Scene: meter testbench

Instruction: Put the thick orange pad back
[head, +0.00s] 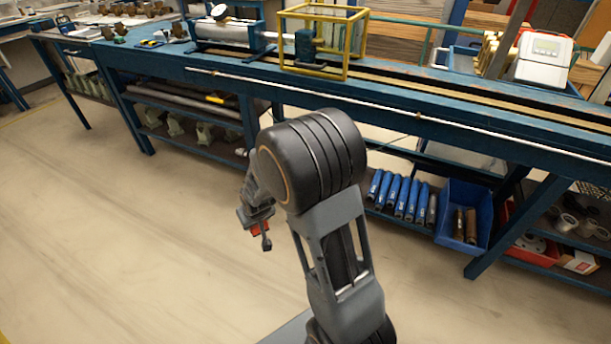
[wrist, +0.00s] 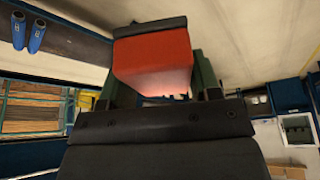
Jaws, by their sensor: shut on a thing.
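My gripper (head: 258,230) is shut on the orange pad (wrist: 152,62), a thick red-orange block. I hold it in the air above open floor, left of my arm and in front of the long blue bench. In the head view only a small part of the pad (head: 257,227) shows between the dark fingers. In the wrist view the pad fills the upper middle, with a dark finger along its top edge. Its far side is hidden. I cannot make out the place where the pad belongs.
The blue bench (head: 430,108) runs across the back, carrying a yellow frame (head: 345,45) and a white meter box (head: 543,58). Its lower shelf holds several blue cylinders (head: 402,197) and a blue bin (head: 462,215). The floor (head: 120,240) at left is clear.

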